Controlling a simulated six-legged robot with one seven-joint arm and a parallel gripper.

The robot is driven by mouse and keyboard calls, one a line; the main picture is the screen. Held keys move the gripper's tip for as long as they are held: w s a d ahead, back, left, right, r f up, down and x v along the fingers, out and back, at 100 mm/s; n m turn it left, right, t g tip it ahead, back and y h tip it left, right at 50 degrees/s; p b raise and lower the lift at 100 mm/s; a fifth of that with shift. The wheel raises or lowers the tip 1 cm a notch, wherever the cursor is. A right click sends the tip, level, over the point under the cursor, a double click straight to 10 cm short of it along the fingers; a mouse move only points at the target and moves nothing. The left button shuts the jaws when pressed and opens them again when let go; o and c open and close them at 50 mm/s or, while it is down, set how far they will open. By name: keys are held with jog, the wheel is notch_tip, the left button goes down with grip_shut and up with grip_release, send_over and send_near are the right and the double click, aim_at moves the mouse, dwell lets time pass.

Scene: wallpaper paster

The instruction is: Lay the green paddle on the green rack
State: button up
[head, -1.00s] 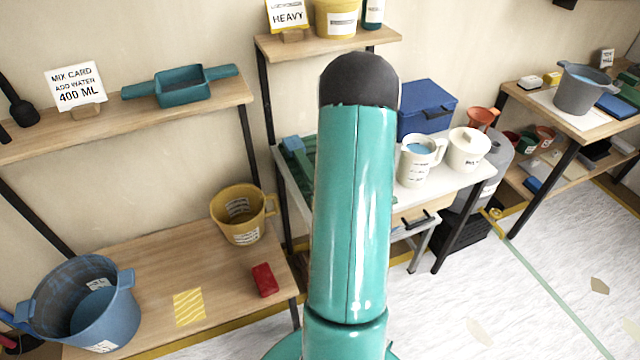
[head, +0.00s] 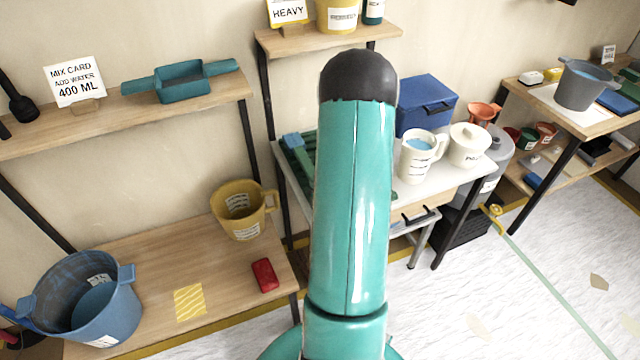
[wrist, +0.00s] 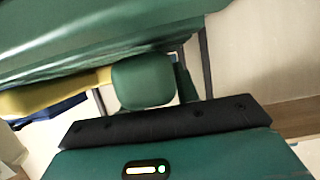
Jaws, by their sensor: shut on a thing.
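The green rack (head: 303,165) lies on the white-topped table at the back, left of my arm and partly hidden by it. A small blue-teal block shows at its far end. My gripper is hidden behind my arm in the head view. In the wrist view my gripper (wrist: 160,120) shows its black edge and dark teal body, and it is shut on the green paddle. A large glossy green surface (wrist: 95,45), apparently the paddle, fills the top of that view. A rounded green piece sits just below it. The fingertips and the grip itself cannot be made out.
A shelf (head: 330,40) overhangs behind. A yellow bucket (head: 240,212) and red block (head: 264,275) are on the lower left bench.

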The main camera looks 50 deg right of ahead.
jog(key=shift+f, duration=0.3)
jog(key=o, duration=1.2)
jog(key=shift+s+r, duration=0.1)
